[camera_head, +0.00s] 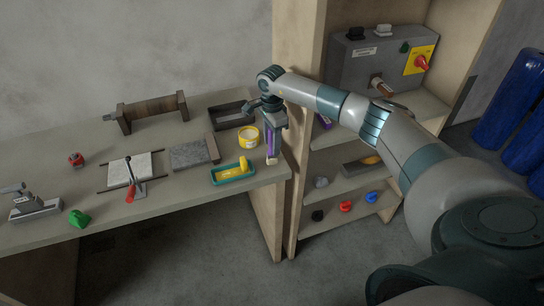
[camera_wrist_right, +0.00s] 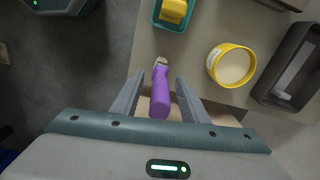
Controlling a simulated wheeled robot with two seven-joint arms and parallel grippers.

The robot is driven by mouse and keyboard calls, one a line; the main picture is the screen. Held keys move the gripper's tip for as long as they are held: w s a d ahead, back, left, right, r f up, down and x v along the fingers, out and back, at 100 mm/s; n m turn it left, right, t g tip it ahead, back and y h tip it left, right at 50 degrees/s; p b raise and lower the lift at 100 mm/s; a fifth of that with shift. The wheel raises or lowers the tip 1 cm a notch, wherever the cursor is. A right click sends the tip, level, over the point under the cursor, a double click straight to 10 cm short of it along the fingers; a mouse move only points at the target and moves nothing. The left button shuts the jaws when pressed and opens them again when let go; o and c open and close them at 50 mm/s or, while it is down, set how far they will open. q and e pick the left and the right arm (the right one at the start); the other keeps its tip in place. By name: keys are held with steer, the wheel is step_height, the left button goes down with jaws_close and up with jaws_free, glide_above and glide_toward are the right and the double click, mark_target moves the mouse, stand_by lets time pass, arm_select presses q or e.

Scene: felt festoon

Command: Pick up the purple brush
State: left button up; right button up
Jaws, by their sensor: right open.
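The purple brush (camera_wrist_right: 160,92) lies between the two parted fingers of my right gripper (camera_wrist_right: 158,98) in the right wrist view. Its pale bristle end points up in that picture, and its handle runs down toward the gripper body. The fingers stand apart from the handle on both sides. In the head view, my right gripper (camera_head: 273,150) points down at the table's right end, and a bit of the purple brush (camera_head: 270,139) shows by it. Whether the brush rests on the table or a holder cannot be told. My left gripper is not in view.
A yellow tub (camera_head: 248,136) and a teal tray with a yellow item (camera_head: 218,181) are close by. A dark tray (camera_head: 228,115) lies behind. The table's (camera_head: 190,206) right edge is near, and a wooden shelf (camera_head: 299,130) stands just to the right.

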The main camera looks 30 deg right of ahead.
jaws_close()
steer(key=shift+r, duration=0.15)
step_height(320, 180, up, 10)
steer(key=p, duration=0.4)
stand_by(0.4)
stand_by(0.4)
